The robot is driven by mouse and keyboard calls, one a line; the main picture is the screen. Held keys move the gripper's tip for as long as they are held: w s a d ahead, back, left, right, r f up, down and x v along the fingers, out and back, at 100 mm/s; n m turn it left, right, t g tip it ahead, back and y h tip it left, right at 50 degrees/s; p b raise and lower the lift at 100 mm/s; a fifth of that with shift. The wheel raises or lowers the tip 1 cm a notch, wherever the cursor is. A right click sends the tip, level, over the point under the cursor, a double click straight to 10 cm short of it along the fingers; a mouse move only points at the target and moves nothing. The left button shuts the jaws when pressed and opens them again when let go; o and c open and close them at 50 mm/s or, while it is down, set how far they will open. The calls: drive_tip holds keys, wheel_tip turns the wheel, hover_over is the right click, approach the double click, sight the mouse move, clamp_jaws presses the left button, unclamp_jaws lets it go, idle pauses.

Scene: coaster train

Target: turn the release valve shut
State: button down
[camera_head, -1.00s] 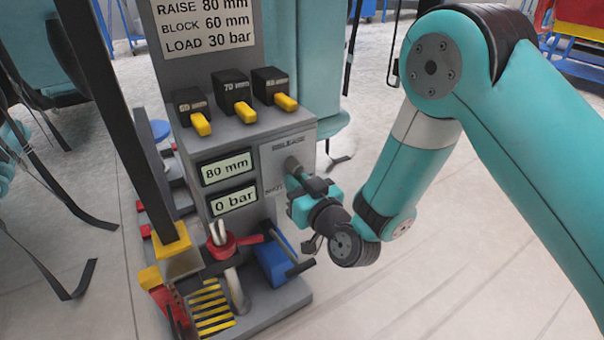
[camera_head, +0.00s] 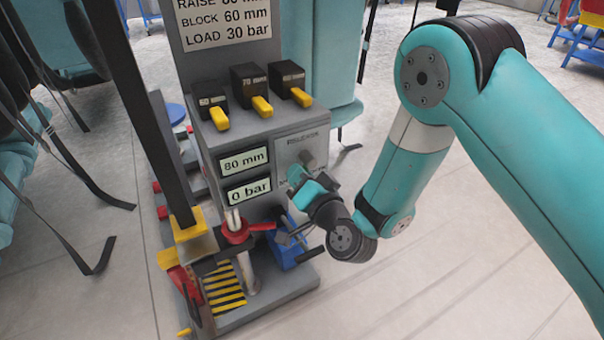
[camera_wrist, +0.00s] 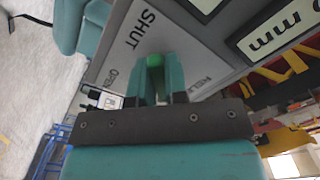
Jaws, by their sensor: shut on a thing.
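The release valve has a green handle (camera_wrist: 155,62) that shows between my fingers in the wrist view, in front of a pale panel marked SHUT, OPEN and RELEASE. My gripper (camera_wrist: 155,80) is shut on this handle. In the head view my gripper (camera_head: 303,180) is at the release panel (camera_head: 290,150) on the right of the grey column's front. A grey valve stub (camera_head: 307,159) shows just above it. My gripper hides most of the handle and the panel's lower lettering there.
Displays left of the panel read 80 mm (camera_head: 244,162) and 0 bar (camera_head: 249,190). Three black blocks with yellow levers (camera_head: 262,106) sit above. A red collar (camera_head: 236,234) and blue part (camera_head: 287,253) are below. Open floor (camera_head: 400,290) lies to the right.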

drive_tip(key=shift+w+d+r, duration=0.1)
drive_tip(key=shift+r, duration=0.05)
idle(0.3)
drive_tip(key=c, duration=1.2)
unclamp_jaws()
drive_tip(key=shift+o, duration=0.3)
